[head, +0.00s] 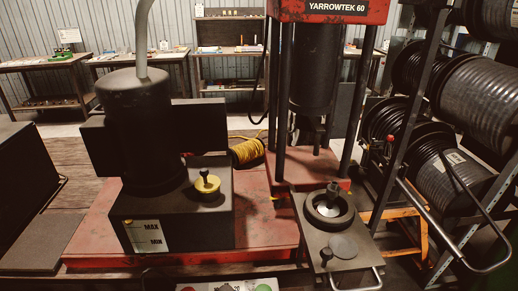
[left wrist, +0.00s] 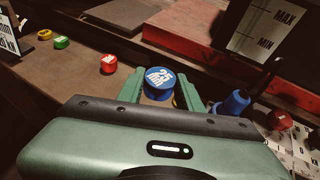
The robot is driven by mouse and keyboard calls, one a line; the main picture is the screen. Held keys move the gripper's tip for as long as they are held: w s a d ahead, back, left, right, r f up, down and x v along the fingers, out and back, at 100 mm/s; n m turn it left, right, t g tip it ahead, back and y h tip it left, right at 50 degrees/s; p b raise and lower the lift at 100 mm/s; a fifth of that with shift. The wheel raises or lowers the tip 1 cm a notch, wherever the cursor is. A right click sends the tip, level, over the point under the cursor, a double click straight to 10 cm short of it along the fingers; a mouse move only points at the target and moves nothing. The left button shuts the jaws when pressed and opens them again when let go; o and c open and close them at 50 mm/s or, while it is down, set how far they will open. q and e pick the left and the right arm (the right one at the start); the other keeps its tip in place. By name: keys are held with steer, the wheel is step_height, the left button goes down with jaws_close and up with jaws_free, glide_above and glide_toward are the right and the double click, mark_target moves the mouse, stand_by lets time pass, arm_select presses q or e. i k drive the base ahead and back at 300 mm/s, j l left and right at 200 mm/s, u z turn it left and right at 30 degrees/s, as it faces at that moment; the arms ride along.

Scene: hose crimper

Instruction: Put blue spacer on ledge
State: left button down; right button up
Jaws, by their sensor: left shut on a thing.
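The blue spacer (left wrist: 160,79) is a short round piece with white lettering on its top, seen in the left wrist view. My left gripper (left wrist: 158,92) is shut on it, with one green finger on each side. The spacer's lower part is partly hidden by the gripper body. A brown ledge-like surface (left wrist: 75,85) runs below and to the left, with a red spacer (left wrist: 108,64), a green spacer (left wrist: 61,42) and a yellow spacer (left wrist: 45,34) on it. I cannot tell whether the blue spacer touches this surface. Neither gripper shows in the head view.
A blue knobbed part (left wrist: 235,103) and a red round part (left wrist: 279,120) stand right of the gripper. In the head view, a black tank (head: 170,225) marked MAX and MIN sits on a red base (head: 265,228), beside the red press (head: 330,12). Hose reels (head: 455,180) stand at right.

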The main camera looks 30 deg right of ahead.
mark_target(342, 246)
steer(key=k+l, duration=0.25)
steer(key=l, duration=0.15)
steer(key=k+l, duration=0.25)
steer(key=l, duration=0.2)
steer(key=k+l, duration=0.25)
steer(key=l, duration=0.15)
steer(key=k+l, duration=0.25)
steer(key=l, duration=0.2)
steer(key=k+l, duration=0.2)
steer(key=l, duration=0.2)
steer(key=l+z, duration=0.1)
steer(key=l, duration=0.35)
